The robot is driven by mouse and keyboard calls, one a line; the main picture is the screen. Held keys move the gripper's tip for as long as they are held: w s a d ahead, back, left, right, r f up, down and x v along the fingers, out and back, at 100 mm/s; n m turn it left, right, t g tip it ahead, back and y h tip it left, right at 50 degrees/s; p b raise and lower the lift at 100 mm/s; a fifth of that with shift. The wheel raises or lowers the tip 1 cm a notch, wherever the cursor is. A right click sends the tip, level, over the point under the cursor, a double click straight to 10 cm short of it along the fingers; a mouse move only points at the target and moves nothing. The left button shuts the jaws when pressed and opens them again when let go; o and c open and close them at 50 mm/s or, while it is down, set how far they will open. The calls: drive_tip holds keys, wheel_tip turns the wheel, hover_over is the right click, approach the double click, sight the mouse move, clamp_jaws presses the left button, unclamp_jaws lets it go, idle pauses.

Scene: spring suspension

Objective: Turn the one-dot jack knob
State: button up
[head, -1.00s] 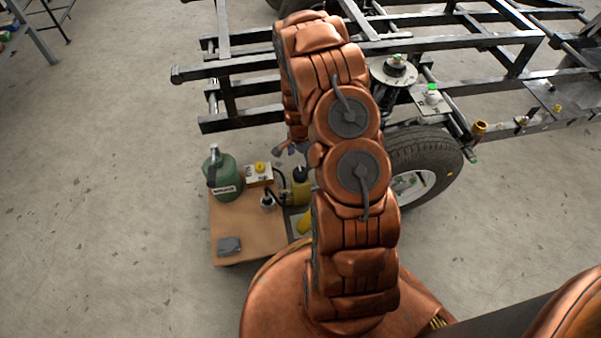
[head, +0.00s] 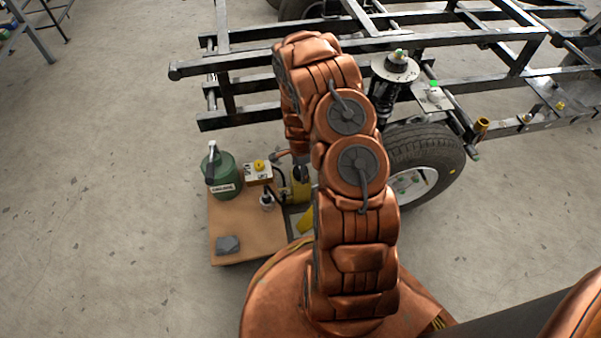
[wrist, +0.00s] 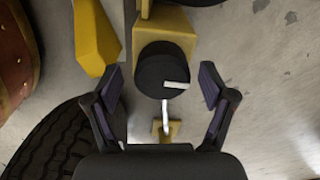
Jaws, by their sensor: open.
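A round black knob (wrist: 160,66) with a pale bar on its top sits on a yellow jack body (wrist: 178,28) in the wrist view. I cannot make out a dot on it. The black top of the yellow jack (head: 300,190) also shows in the head view, partly hidden by my arm. My gripper (wrist: 161,80) is open, with one finger on each side of the knob in the picture and visible gaps to both. I cannot tell how far above the knob the fingertips are. In the head view my arm hides most of the gripper.
A green canister (head: 222,172), a white box with a yellow button (head: 258,172) and a grey block (head: 228,244) stand on a brown board (head: 250,232). The tire (head: 425,160) and black frame (head: 240,65) are close by. A yellow piece (wrist: 95,40) lies left of the knob.

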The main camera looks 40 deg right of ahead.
drive_tip(key=shift+f, duration=0.55)
drive_tip(key=shift+c, duration=0.4)
drive_tip(key=c, duration=1.1)
drive_tip(key=shift+r+n+p, duration=0.15)
drive_tip(key=shift+n+p, duration=0.2)
drive_tip(key=shift+n, duration=0.05)
